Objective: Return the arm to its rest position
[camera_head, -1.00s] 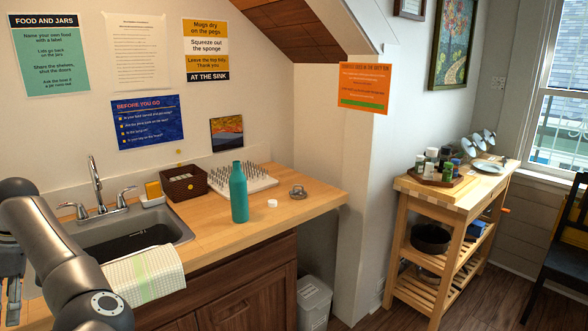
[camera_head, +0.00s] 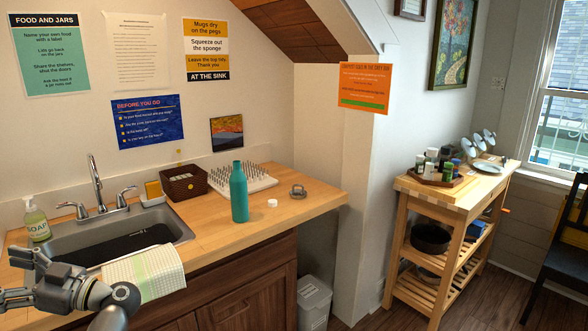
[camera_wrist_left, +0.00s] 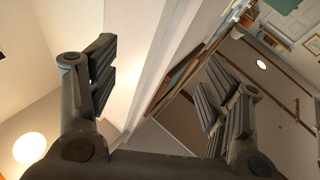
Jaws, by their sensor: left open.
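My left gripper (camera_head: 12,299) is at the lower left of the head view, in front of the sink, and partly cut off by the picture's edge. In the left wrist view my left gripper (camera_wrist_left: 158,84) has its two fingers wide apart with nothing between them. My arm comes in low at the left, close to the striped towel (camera_head: 145,273) at the counter's front edge. I cannot tell whether they touch. My right gripper is not in view.
The sink (camera_head: 70,252) has a tap (camera_head: 96,184) and a soap bottle (camera_head: 37,222). A teal bottle (camera_head: 239,193), a white cap (camera_head: 272,203) and a peg board (camera_head: 252,184) stand on the counter (camera_head: 300,205). A trolley (camera_head: 452,200) stands at the right.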

